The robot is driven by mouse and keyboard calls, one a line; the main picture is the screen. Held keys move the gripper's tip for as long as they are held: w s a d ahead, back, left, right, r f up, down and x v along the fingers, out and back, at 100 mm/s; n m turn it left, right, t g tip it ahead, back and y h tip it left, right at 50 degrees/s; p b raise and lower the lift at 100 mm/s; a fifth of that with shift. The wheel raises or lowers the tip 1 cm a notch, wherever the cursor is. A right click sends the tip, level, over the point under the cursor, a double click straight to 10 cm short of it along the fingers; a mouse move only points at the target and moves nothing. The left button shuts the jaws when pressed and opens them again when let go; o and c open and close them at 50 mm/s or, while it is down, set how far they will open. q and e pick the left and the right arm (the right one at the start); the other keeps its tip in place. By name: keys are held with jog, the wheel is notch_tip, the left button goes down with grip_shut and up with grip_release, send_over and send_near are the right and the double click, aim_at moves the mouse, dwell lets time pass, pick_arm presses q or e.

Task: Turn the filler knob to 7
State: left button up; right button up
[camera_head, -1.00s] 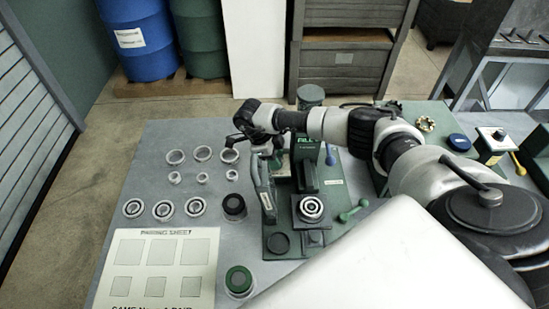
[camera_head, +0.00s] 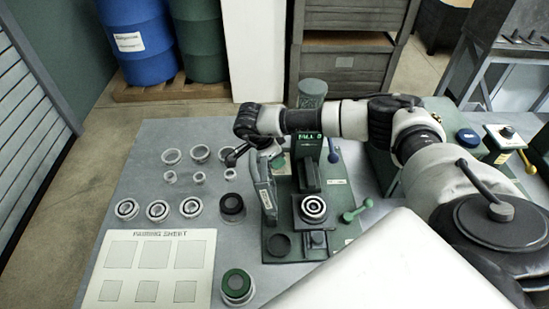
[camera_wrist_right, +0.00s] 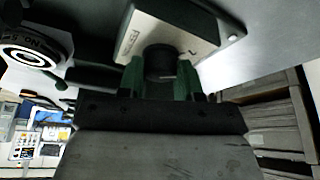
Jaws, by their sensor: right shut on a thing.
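In the right wrist view, the green fingers of my right gripper (camera_wrist_right: 160,78) are closed around a dark round knob (camera_wrist_right: 160,61). The knob sticks out from a pale panel (camera_wrist_right: 185,22) with small lettering and a mark beside the knob; I cannot read the setting. In the head view, my right arm reaches across from the right, and its wrist bends down left of the green machine (camera_head: 307,170). The machine's upper label begins "FILL". The fingers and knob are largely hidden in the head view. My left gripper is not in view.
A ring (camera_head: 313,208) sits on the machine's front, with a green lever (camera_head: 355,212) to its right. A box with a yellow lever (camera_head: 505,138) stands right.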

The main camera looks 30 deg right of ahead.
dwell(0.3)
jog(key=o, duration=0.9)
jog(key=shift+d, duration=0.1)
jog(key=shift+r, duration=0.1)
jog(key=b+v, duration=0.3)
jog(key=v, duration=0.7)
jog(key=shift+r, duration=0.3)
